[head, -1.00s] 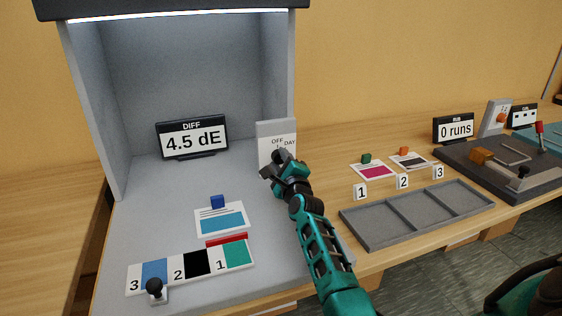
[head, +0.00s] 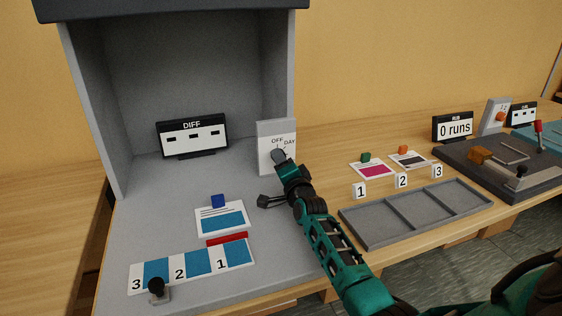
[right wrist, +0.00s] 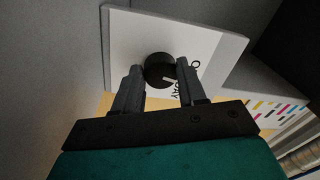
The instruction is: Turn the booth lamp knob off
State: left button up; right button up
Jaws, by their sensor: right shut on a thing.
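The booth lamp knob (right wrist: 158,70) is black and round with a white pointer mark, on a pale panel (head: 268,133) at the right side of the viewing booth. OFF and DAY are printed on the panel. In the right wrist view, the pointer faces the printed side. My right gripper (right wrist: 160,66) has one finger on each side of the knob and is shut on it. In the head view, my right gripper (head: 281,158) covers the knob. The lamp strip under the booth hood (head: 170,12) is dark. My left gripper is not in view.
The DIFF display (head: 192,136) shows dashes. A print card (head: 221,218), a blue block (head: 217,201) and a swatch strip (head: 238,254) lie on the booth floor. A grey three-part tray (head: 369,239) sits to the right of my right arm.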

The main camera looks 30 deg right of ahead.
jog(key=shift+n, duration=1.2)
jog(key=o, duration=1.1)
jog(key=shift+c, duration=0.2)
jog(key=p+v, duration=0.1)
jog(key=v, duration=0.6)
jog(key=shift+s, duration=0.25)
